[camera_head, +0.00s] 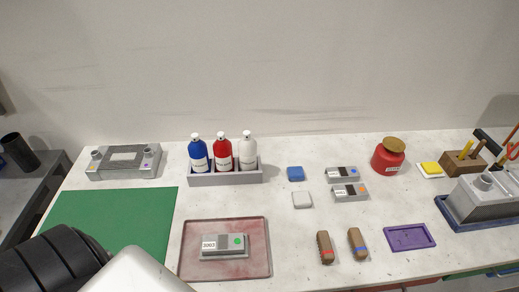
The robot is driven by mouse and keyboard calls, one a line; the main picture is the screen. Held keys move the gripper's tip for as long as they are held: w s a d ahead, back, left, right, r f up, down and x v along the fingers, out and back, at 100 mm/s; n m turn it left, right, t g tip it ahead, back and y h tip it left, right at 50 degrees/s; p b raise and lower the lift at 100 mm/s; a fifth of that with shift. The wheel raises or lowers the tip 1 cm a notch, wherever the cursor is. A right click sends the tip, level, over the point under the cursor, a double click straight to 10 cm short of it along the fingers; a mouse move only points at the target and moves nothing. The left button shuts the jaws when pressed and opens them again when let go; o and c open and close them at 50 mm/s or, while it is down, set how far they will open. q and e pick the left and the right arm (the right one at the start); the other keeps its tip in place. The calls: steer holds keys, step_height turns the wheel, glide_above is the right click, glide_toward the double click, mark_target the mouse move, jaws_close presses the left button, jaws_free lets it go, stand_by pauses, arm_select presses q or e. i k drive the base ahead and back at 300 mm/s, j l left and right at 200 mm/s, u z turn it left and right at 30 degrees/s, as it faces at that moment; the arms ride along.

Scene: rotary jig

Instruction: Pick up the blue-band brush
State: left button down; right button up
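The blue-band brush (357,240) lies on the white bench at the front right of centre. It has a brown body with a blue band near its lower end. The similar red-band brush (325,244) lies just left of it, with a small gap between them. Neither gripper shows in the head view. Only a black and white part of my own arm is visible at the lower left, well away from the brushes.
A purple tray (390,237) lies close right of the blue-band brush. A reddish tray (262,262) holding a grey block is on the left. Grey blocks (350,192) and a white pad (302,200) lie behind. The bench's front edge is near.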

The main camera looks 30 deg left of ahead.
mark_target(359, 248)
steer(key=l+u, duration=0.15)
steer(key=u, duration=0.25)
steer(key=k+l+u, duration=0.1)
steer(key=u, duration=0.35)
steer(key=l+u, duration=0.15)
steer(key=u, duration=0.25)
steer(key=k+l+u, duration=0.1)
steer(key=u, duration=0.3)
steer(key=k+l, duration=0.15)
steer(key=k, duration=0.15)
